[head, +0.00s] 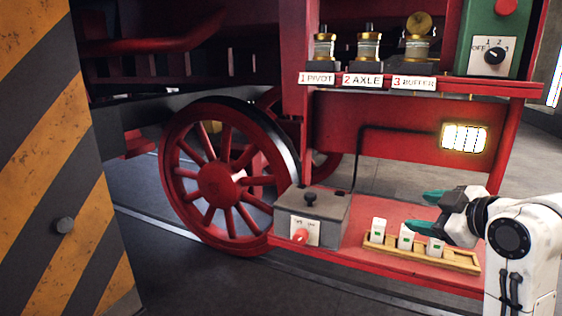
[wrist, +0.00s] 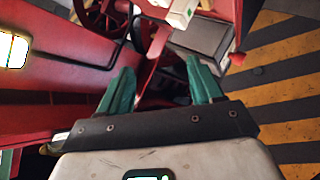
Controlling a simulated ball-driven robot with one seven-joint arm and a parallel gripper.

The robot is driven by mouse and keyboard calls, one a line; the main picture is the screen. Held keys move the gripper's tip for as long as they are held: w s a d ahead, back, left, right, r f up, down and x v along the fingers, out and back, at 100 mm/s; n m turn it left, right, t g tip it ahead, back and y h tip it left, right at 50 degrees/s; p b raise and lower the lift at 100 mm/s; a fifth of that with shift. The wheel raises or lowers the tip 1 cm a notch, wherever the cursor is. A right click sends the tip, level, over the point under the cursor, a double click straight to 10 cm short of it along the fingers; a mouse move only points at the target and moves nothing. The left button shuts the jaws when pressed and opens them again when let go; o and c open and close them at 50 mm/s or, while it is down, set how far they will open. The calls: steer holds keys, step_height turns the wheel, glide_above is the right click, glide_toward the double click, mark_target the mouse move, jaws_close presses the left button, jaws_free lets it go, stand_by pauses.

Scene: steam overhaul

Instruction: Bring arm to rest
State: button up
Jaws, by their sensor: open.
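My gripper (head: 430,212) is at the right of the head view, above and beside the wooden tray on the red lower shelf. Its two teal fingers stand apart with nothing between them. In the wrist view the open fingers (wrist: 155,85) point toward the grey box and the red floor of the shelf. My white arm comes in from the lower right of the head view.
A wooden tray (head: 452,260) holds several white blocks close to my gripper. A grey box (head: 322,213) with a red knob stands left of it. Upper shelf (head: 440,86) carries three brass-topped pots. A lit lamp (head: 464,138) is behind. A striped pillar (head: 50,160) stands left.

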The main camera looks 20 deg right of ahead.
steer(key=s+a+f+m+g+y, duration=0.1)
steer(key=s+a+f+m+g, duration=0.1)
steer(key=a+f, duration=0.8)
steer(key=s+a+f+m+g+y, duration=0.1)
steer(key=s+a+f+m+g, duration=0.35)
steer(key=f, duration=0.85)
steer(key=s+a+f+g, duration=0.1)
steer(key=s+a+f, duration=0.5)
steer(key=s+f, duration=0.2)
step_height(320, 180, down, 2)
steer(key=shift+a, duration=0.35)
steer(key=s+f+g, duration=0.1)
steer(key=s+f, duration=0.1)
steer(key=s, duration=0.1)
steer(key=s+d+f+g, duration=0.1)
steer(key=s+f+g, duration=0.1)
steer(key=s, duration=0.2)
steer(key=s+f+g, duration=0.1)
steer(key=s+f, duration=0.1)
steer(key=s, duration=0.1)
steer(key=shift+s+d+g+h, duration=0.25)
steer(key=shift+s+h, duration=0.05)
steer(key=shift+s, duration=0.05)
